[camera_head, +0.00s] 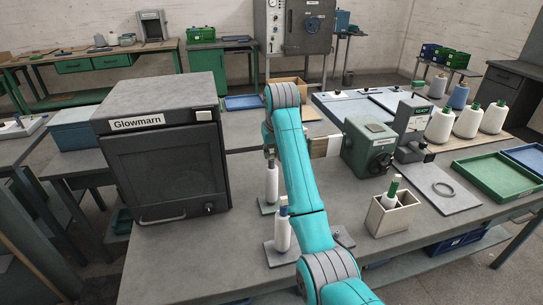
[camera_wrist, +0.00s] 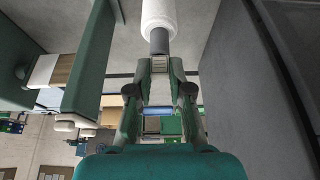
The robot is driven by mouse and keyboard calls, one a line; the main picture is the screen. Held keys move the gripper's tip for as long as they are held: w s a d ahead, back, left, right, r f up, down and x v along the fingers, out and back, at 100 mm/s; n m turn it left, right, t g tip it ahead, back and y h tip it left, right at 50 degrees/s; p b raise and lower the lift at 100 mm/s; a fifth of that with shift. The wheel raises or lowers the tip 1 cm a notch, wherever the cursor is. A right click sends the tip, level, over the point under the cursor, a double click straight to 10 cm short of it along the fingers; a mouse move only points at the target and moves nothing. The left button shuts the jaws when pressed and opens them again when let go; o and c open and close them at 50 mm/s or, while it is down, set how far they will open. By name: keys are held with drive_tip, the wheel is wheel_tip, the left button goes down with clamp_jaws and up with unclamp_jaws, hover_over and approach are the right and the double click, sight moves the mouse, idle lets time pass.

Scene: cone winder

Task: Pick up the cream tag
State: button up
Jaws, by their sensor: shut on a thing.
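Just past the tips are a dark grey stem (camera_wrist: 159,42) and a white bobbin (camera_wrist: 158,15), in line with the gripper. I cannot tell whether the tag touches the stem. In the head view, my teal arm hides most of the gripper and the tag; the white bobbin (camera_head: 271,184) stands upright at the arm's left side.
A dark Glowmarn cabinet (camera_head: 165,165) stands close on the left. A second bobbin (camera_head: 282,234) stands in front. To the right are a green winder box (camera_head: 369,150), a cream bin (camera_head: 393,218) and a green tray (camera_head: 494,177). The front table edge is mostly clear.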

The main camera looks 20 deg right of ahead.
sight(272, 153)
drive_tip(key=shift+r, duration=0.15)
wheel_tip(272, 153, up, 10)
idle(0.6)
